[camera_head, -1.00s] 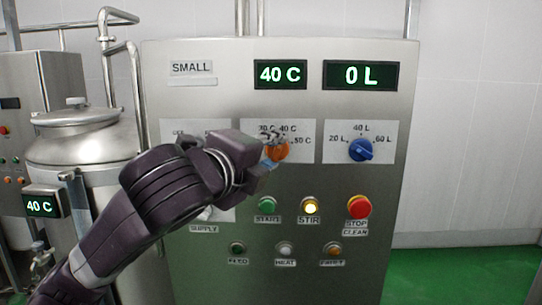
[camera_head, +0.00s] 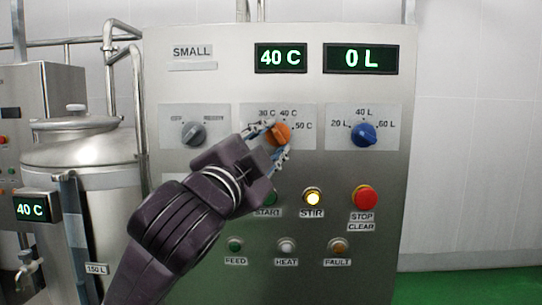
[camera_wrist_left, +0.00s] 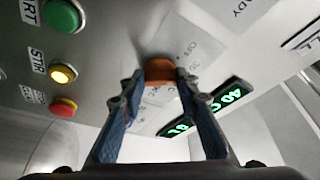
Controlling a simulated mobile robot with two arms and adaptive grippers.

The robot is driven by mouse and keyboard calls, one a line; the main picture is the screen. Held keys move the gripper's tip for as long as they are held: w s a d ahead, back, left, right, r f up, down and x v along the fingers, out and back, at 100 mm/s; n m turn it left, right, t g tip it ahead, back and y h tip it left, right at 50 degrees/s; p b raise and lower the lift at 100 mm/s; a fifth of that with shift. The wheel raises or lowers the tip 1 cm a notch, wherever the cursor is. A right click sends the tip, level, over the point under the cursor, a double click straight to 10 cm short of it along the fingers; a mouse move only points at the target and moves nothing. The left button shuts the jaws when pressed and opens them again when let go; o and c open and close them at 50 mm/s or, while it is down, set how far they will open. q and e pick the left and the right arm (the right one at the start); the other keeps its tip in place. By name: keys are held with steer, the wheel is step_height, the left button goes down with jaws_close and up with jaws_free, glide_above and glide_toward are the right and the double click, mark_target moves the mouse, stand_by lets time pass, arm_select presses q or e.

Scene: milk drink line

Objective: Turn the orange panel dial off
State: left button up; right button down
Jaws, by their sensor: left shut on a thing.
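The orange dial (camera_head: 281,133) sits on a pale plate (camera_head: 306,112) in the middle of the steel panel, with 30 C, 40 C and 50 C marked around its upper side. My left gripper (camera_head: 277,141) reaches it from the lower left, with one finger on each side, shut on the dial. In the left wrist view the dial (camera_wrist_left: 160,71) shows between the blue-grey fingertips of the gripper (camera_wrist_left: 160,83). I cannot make out which mark the dial points at. The lower part of its plate is hidden by my gripper. My right gripper is not in view.
A grey dial (camera_head: 193,134) is at the left and a blue dial (camera_head: 363,133) at the right. Below are a lit yellow STIR button (camera_head: 313,196) and a red stop button (camera_head: 365,198). Displays above read 40 C (camera_head: 280,58) and 0 L (camera_head: 360,58). A steel tank (camera_head: 82,158) stands left.

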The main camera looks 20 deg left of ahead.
arm_select(q)
steer(key=n+b, duration=0.1)
steer(key=n+y+b, duration=0.1)
steer(key=n, duration=0.1)
steer(key=f+n+t+b, duration=0.1)
steer(key=n, duration=0.1)
steer(key=shift+w+d+y, duration=0.1)
steer(key=shift+d+y, duration=0.2)
steer(key=shift+y, duration=0.1)
steer(key=shift+r+n+y+b, duration=0.15)
steer(key=shift+n+y+b, duration=0.9)
steer(key=shift+n, duration=1.05)
steer(key=shift+t, duration=0.3)
steer(key=o, duration=1.2)
steer(key=shift+r, duration=0.1)
steer(key=shift+c, duration=0.2)
steer(key=v, duration=0.7)
steer(key=shift+s, duration=0.25)
steer(key=shift+w, duration=0.1)
